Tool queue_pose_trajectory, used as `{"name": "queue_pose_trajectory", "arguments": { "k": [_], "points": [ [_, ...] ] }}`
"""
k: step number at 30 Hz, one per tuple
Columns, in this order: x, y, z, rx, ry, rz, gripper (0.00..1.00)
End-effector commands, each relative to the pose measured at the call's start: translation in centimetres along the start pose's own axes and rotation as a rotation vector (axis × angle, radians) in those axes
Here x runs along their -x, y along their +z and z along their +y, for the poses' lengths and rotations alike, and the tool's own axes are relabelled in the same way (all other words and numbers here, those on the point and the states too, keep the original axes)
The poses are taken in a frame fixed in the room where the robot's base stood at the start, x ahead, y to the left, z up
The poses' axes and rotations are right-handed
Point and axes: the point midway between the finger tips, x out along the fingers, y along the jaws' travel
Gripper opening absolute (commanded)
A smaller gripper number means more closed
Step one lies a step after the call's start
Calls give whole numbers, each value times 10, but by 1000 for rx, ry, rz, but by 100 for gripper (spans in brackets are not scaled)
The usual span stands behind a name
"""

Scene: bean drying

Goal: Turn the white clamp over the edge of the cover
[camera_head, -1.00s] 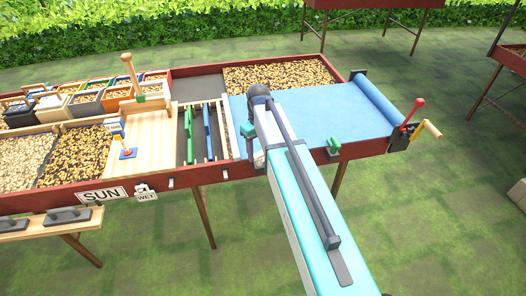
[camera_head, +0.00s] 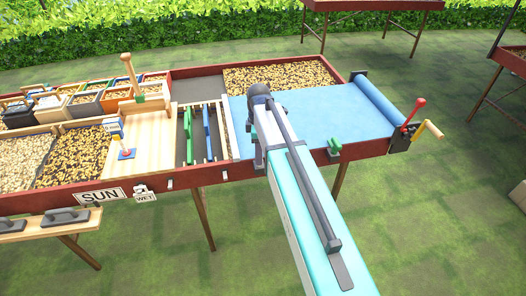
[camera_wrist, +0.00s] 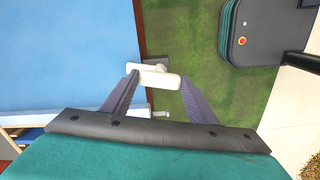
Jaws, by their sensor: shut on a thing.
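The white clamp (camera_wrist: 156,75) is between the two fingers of my gripper (camera_wrist: 158,80) in the wrist view, and the gripper is shut on it. It is a pale bar with a rounded knob, lying crosswise at the outer side of the red table rail (camera_wrist: 141,32). The blue cover (camera_wrist: 65,60) lies flat to the left of the rail. In the head view the cover (camera_head: 310,115) spreads over the right part of the table, and my gripper (camera_head: 258,160) is at its front edge. My arm hides the clamp there.
A green clamp (camera_head: 334,146) sits on the front rail to the right of my arm. Blue and green slats (camera_head: 207,133) stand left of the cover. Grass lies in front.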

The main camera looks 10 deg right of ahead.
Motion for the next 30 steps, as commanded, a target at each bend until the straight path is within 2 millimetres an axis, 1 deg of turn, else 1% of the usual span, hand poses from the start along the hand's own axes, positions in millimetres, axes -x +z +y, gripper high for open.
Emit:
{"name": "queue_pose_trajectory", "arguments": {
  "k": [6,12,27,28,30],
  "points": [
    [0,0,0,143,1,0,31],
    [1,0,0,219,1,1,31],
    [1,0,0,248,1,1,31],
    [1,0,0,248,1,1,55],
    [1,0,0,248,1,1,67]
  ]
}}
